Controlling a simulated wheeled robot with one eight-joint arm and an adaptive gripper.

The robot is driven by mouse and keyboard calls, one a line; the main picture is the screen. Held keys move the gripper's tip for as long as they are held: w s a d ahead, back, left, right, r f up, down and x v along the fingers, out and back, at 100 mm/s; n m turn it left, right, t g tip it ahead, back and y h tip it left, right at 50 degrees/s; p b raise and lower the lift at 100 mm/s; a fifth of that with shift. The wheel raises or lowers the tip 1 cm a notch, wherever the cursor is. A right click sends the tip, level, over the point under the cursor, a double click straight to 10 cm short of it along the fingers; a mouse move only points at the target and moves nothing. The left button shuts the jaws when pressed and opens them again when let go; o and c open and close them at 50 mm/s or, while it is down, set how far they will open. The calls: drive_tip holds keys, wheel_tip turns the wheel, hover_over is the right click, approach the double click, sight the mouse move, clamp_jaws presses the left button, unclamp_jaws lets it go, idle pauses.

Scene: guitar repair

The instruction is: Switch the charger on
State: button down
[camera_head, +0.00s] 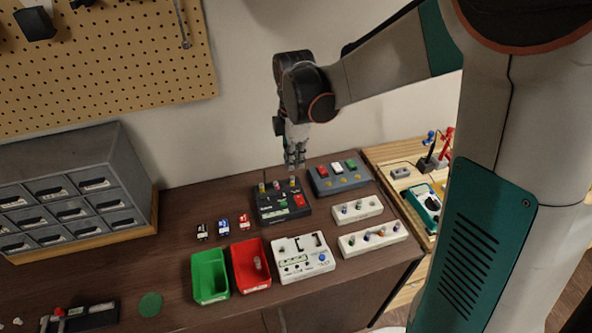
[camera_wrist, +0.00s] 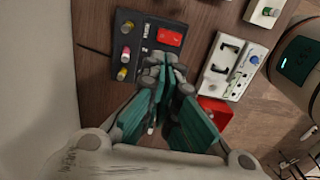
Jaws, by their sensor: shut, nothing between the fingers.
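The black box (camera_head: 268,213), which looks like the charger, sits on the brown bench with several coloured cylinders standing along its back edge. It also shows in the wrist view (camera_wrist: 147,57). Its red switch (camera_head: 299,200) is on the right side of its top and shows as a red rectangle in the wrist view (camera_wrist: 169,38). I cannot tell which way the switch is set. My gripper (camera_head: 294,163) points down above the box, shut and empty. In the wrist view, its fingertips (camera_wrist: 172,70) cover part of the box near the switch.
A grey-blue box (camera_head: 325,186) with red, white and green blocks stands close on the right. White holders (camera_head: 357,210), a white device (camera_head: 287,246), a red bin (camera_head: 250,266) and a green bin (camera_head: 209,275) stand nearby. Grey drawers (camera_head: 83,190) are at left.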

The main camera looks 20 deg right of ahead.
drive_tip(key=shift+w+r, duration=0.15)
drive_tip(key=shift+r, duration=0.75)
drive_tip(key=s+d+r+m+t+b, duration=0.1)
drive_tip(key=s+r+m+t, duration=0.2)
drive_tip(key=s+m, duration=0.6)
drive_tip(key=s+d+r+m+t+b, duration=0.1)
drive_tip(key=s+r+m+t, duration=0.2)
drive_tip(key=s+m, duration=0.6)
drive_tip(key=shift+s+d+r+t, duration=0.2)
drive_tip(key=shift+s+d+t, duration=0.1)
drive_tip(key=shift+t, duration=0.3)
